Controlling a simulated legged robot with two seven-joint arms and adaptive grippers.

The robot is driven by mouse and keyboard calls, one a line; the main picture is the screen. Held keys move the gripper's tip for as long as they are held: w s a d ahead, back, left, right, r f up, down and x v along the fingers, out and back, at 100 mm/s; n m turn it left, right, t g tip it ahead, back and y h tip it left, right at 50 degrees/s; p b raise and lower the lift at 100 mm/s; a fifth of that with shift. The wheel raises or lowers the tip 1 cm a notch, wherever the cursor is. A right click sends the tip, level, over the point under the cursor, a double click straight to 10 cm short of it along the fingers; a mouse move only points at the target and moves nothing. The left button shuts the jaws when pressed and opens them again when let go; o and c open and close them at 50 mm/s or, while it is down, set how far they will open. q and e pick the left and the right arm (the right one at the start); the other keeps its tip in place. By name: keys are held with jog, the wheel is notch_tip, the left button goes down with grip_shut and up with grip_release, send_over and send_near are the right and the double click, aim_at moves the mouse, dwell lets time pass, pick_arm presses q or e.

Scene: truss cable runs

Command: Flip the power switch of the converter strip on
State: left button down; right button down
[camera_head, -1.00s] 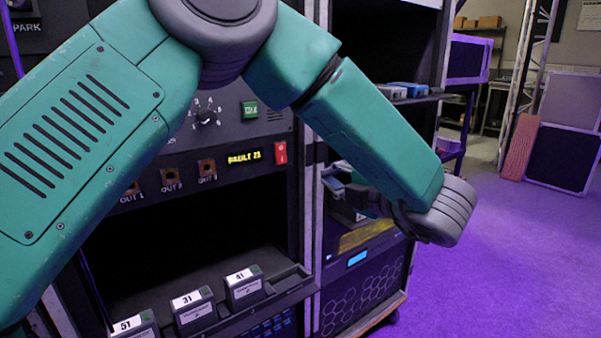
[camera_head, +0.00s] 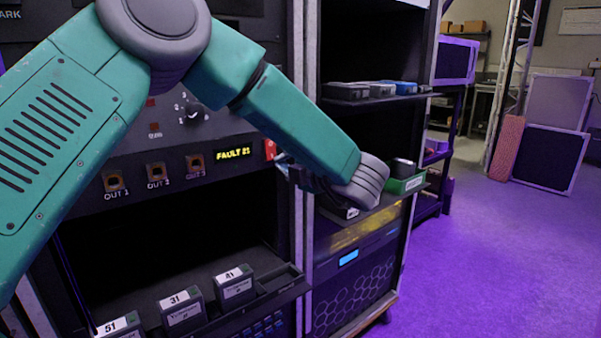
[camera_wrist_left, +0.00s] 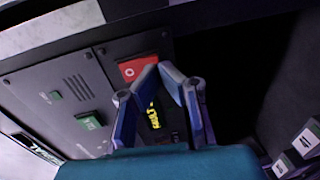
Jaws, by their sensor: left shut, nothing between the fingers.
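The red power switch (camera_head: 269,149) is on the dark panel of the converter strip (camera_head: 125,205), right of the yellow display (camera_head: 235,154) reading a fault. My left gripper (camera_head: 281,163) is at the switch and partly hides it. In the left wrist view the red switch (camera_wrist_left: 134,68) shows a white ring mark on its face. The shut, empty left gripper (camera_wrist_left: 160,70) has its fingertips beside the switch's edge there; I cannot tell whether they touch it. The display (camera_wrist_left: 153,115) shows between the finger links. My right gripper is not in view.
Below the panel is a dark bay with numbered boxes (camera_head: 180,306) on its front ledge. A rack right of it holds a green bin (camera_head: 406,184) and small devices on a shelf (camera_head: 375,98). The purple floor (camera_head: 480,270) at right is clear.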

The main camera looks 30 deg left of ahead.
pick_arm(q)
jog(key=shift+x, duration=0.85)
jog(key=shift+w, duration=0.1)
jog(key=shift+w+a, duration=0.1)
jog(key=shift+a, duration=0.15)
jog(key=shift+f, duration=0.1)
